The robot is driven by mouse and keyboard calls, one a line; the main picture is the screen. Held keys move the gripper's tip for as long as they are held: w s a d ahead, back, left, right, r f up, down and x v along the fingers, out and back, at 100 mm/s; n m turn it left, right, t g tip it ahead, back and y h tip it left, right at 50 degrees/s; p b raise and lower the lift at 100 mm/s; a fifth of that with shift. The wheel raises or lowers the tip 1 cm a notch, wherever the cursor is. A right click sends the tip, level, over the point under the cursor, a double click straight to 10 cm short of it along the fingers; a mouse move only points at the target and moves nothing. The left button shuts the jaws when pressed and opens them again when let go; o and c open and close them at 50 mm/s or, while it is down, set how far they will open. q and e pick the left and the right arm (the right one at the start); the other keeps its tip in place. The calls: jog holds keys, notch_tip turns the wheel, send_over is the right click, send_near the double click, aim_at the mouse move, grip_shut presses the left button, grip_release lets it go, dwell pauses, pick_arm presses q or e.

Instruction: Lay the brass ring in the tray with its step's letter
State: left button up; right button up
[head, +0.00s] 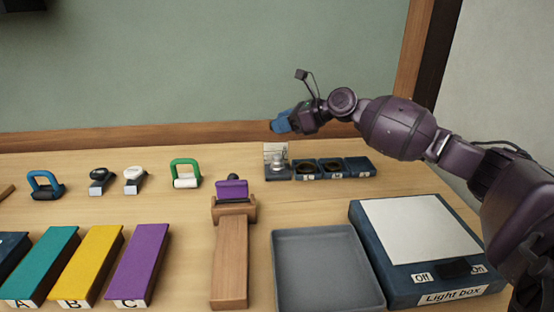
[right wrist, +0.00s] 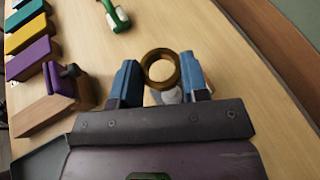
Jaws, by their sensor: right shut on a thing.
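My right gripper (head: 283,122) is raised over the back of the table, its blue fingers pointing left. In the right wrist view the brass ring (right wrist: 146,70) sits at the fingertips of my right gripper (right wrist: 162,86), which is shut on it. The ring's hole faces the camera. The ring cannot be made out in the head view. A row of small dark blue trays stands at the back: a left one (head: 307,175), a middle one (head: 336,175) and a right one (head: 361,173). Their labels are too small to read. My left gripper is out of view.
Teal (head: 48,262), yellow (head: 92,260) and purple (head: 139,258) blocks lettered A, B and C lie front left. A wooden stand (head: 231,262), grey tray (head: 328,236) and light box (head: 465,292) stand at front. A green-handled tool (head: 185,163) lies behind.

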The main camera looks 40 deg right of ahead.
jog(key=shift+f, duration=0.35)
jog(key=b, duration=0.2)
send_over(278, 156)
jog(key=f, duration=0.3)
jog(key=s+d+f, duration=0.1)
jog(key=shift+f, duration=0.25)
notch_tip(278, 156, down, 4)
jog(key=shift+w+r, duration=0.15)
jog(key=shift+r, duration=0.1)
jog(key=shift+f, duration=0.6)
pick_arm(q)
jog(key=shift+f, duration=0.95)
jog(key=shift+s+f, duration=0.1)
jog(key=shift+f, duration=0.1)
pick_arm(e)
jog(key=o, duration=1)
jog(key=shift+f, duration=0.1)
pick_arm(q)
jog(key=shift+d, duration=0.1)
